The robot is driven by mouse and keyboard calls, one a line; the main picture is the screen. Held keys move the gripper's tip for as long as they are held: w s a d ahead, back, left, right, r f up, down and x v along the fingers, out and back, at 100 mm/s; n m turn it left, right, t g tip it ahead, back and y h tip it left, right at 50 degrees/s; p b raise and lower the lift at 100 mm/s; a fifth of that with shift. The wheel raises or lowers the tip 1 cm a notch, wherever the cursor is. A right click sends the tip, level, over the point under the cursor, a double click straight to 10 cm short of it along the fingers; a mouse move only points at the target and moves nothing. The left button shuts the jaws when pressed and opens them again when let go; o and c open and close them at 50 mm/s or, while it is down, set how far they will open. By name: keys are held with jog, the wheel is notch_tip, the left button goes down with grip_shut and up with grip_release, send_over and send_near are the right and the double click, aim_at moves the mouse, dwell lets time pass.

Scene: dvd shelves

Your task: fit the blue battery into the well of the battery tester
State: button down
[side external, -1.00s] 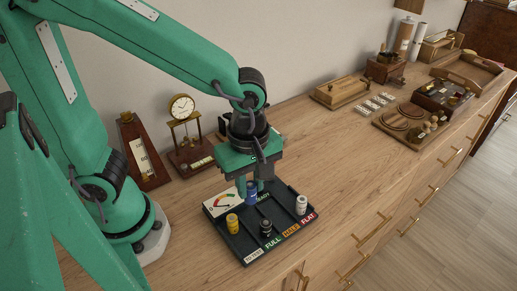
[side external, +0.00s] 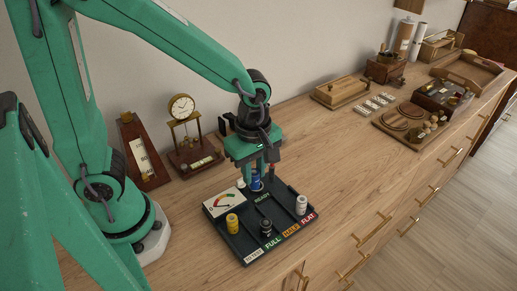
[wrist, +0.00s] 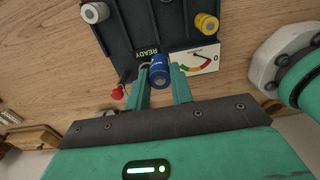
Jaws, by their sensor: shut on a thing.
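The battery tester (side external: 249,222) is a dark tray with a gauge card (side external: 224,202), a READY label and labelled lanes at its front. My gripper (side external: 257,172) is at the tester's back edge, behind the READY label. It is shut on the blue battery (side external: 255,182), which looks upright in the side view. In the wrist view the blue battery (wrist: 159,72) sits between the two green fingers, beside the READY label (wrist: 148,52) and gauge card. The well is hidden, and I cannot tell whether the battery's lower end is inside it.
Yellow (side external: 232,223), black (side external: 266,227) and white (side external: 301,205) batteries stand in the tester. A red knob (wrist: 117,93) is beside the fingers. A clock (side external: 182,108) and a wooden pyramid-shaped case (side external: 143,155) stand behind left.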

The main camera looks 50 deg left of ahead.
jog(key=w+a+f, duration=0.1)
jog(key=a, duration=0.1)
jog(key=w+a+f, duration=0.2)
jog(key=shift+w, duration=0.25)
jog(key=shift+f, duration=0.1)
jog(key=shift+f, duration=2)
jog(key=shift+f, duration=0.1)
jog(key=c, duration=1.5)
grip_release()
notch_tip(320, 180, up, 12)
jog(key=shift+r, duration=0.25)
